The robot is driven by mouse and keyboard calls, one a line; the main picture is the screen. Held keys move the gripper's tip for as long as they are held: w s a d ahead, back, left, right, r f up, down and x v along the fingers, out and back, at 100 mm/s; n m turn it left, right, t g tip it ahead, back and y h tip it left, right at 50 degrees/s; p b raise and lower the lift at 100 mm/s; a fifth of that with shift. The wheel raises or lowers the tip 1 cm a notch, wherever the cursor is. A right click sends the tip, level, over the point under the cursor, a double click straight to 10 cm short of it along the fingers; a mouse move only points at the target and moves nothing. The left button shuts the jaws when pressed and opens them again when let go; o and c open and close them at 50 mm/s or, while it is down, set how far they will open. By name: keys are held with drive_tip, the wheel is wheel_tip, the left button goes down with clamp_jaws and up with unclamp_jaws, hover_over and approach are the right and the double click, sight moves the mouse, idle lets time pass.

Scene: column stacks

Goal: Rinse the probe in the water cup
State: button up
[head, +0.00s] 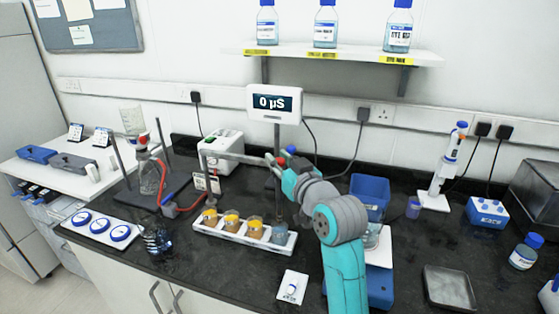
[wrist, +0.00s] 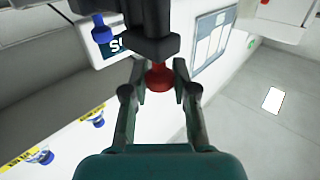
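The water cup (head: 280,234) is clear with a bluish tint and stands at the right end of the white rack. My gripper (head: 279,163) is above it, at the end of my teal and grey arm. In the wrist view my gripper (wrist: 159,66) has its fingertips close on both sides of the probe (wrist: 158,78), whose red cap and dark body show; it looks gripped. In the head view the probe's grey shaft (head: 278,198) hangs upright over the water cup. Whether its tip is inside the cup is not clear. The meter (head: 275,103) reads 0 µS.
Several cups with brownish contents (head: 231,219) share the rack (head: 225,238). A stand with a flask (head: 149,178) is at the left. A blue bin (head: 369,193) and a pipette stand (head: 447,165) are at the right. A small white holder (head: 292,287) lies in front.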

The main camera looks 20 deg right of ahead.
drive_tip(key=shift+f, duration=0.1)
clamp_jaws()
drive_tip(key=shift+f, duration=1.45)
drive_tip(key=o, duration=1)
unclamp_jaws()
drive_tip(key=shift+c, duration=0.2)
drive_tip(key=s+d, duration=0.2)
drive_tip(key=s, duration=1)
